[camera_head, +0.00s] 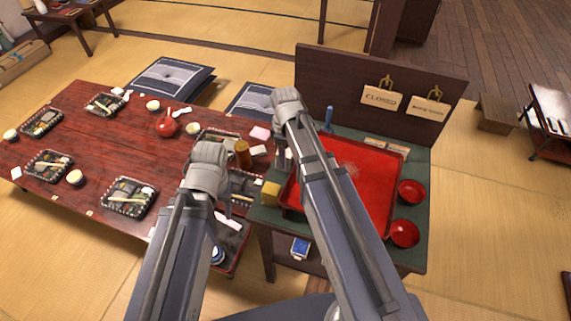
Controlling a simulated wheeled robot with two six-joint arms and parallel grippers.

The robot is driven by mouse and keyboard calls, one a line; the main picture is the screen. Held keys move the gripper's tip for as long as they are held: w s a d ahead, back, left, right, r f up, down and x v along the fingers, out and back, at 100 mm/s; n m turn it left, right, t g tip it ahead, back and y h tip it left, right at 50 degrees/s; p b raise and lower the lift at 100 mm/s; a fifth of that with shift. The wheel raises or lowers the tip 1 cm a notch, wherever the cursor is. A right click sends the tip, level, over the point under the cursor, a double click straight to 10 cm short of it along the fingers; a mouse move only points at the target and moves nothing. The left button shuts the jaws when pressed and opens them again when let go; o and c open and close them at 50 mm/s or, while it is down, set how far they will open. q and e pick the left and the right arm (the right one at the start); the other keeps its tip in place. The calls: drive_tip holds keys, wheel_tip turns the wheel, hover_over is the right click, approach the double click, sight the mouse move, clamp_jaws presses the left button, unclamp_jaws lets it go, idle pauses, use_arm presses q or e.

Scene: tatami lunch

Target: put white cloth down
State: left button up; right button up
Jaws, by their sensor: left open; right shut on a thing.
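My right gripper (281,152) points down near the left edge of the green-topped stand, mostly hidden behind its own wrist. It is shut on a small pale thing, which seems to be the white cloth (288,153); little of it shows. My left gripper (222,205) is open, low over the near right end of the red table, and nothing shows between its fingers. A red tray (376,147) lies on the green-topped stand (427,165), with a pale smear on its floor. My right arm covers part of the tray.
The long red table (100,142) holds several dark meal trays, cups and a red teapot (167,127). A brown cylinder (242,153), a pink block (260,133) and a yellow block (270,194) are near the grippers. Two red bowls (411,192) sit at the stand's right edge.

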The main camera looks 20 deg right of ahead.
wheel_tip(320, 180, down, 3)
drive_tip(key=shift+f+b, duration=0.1)
drive_tip(key=shift+b, duration=1.1)
drive_tip(key=o, duration=1.2)
wheel_tip(320, 180, up, 12)
drive_tip(key=p, duration=1.2)
drive_tip(key=shift+r, duration=0.2)
drive_tip(key=s+a+m+h, duration=0.1)
drive_tip(key=s+a+m, duration=0.6)
drive_tip(key=s+a, duration=0.3)
drive_tip(key=shift+s+a, duration=0.3)
drive_tip(key=shift+s, duration=1.8)
